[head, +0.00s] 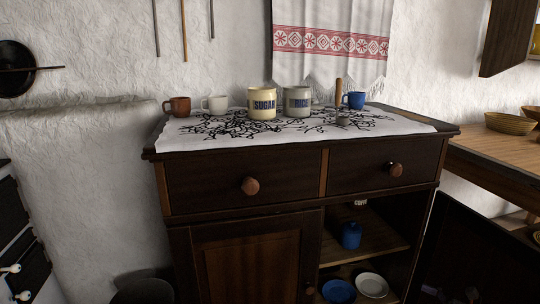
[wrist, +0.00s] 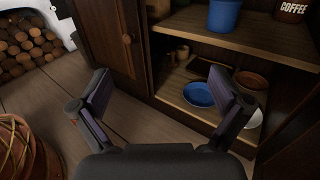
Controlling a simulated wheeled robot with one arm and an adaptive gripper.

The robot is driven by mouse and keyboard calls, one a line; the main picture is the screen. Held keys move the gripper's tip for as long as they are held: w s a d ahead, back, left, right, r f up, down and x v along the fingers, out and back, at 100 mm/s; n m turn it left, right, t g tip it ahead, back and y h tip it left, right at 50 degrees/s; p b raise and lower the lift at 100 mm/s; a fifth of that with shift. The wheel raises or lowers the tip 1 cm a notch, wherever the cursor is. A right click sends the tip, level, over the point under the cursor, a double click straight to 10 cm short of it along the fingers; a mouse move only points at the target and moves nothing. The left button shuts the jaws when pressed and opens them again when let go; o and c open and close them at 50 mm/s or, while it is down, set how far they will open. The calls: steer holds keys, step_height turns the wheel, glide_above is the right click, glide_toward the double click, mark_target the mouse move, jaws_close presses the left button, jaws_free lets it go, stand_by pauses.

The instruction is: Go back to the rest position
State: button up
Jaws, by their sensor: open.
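My gripper (wrist: 160,106) shows in the wrist view, open and empty, with its two fingers wide apart. It is in front of the dark wooden cabinet (wrist: 140,35), whose right-hand compartment stands open. No thing lies between the fingers. In the head view the gripper is not visible. The same cabinet shows there, with its drawers (head: 240,178) shut and its left door (head: 252,265) shut.
On the cabinet's white cloth stand a sugar jar (head: 262,103), a rice jar (head: 297,101) and several mugs. The open shelves hold a blue canister (head: 351,235), a blue plate (head: 339,291) and a white plate (head: 372,285).

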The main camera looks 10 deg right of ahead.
steer(key=w+a+r+n+g+y+p, duration=0.3)
steer(key=a+r+n+g+p, duration=0.85)
steer(key=a+r, duration=1.25)
steer(key=s+a+r+n+g+h+p, duration=0.2)
steer(key=s+a+r+n+p, duration=0.1)
steer(key=s+a+r+p, duration=0.3)
steer(key=s+a+r+n+g+h+p, duration=0.2)
steer(key=s+a+r+n+g+p, duration=0.15)
steer(key=a+r+p, duration=0.35)
steer(key=s+a+r+n+h+p, duration=0.2)
steer(key=s+r+n+h+p, duration=0.7)
steer(key=s+r+p, duration=0.7)
step_height(320, 180, up, 2)
steer(key=shift+s+a+r+n, duration=0.25)
steer(key=shift+s+n, duration=0.75)
steer(key=shift+s, duration=0.1)
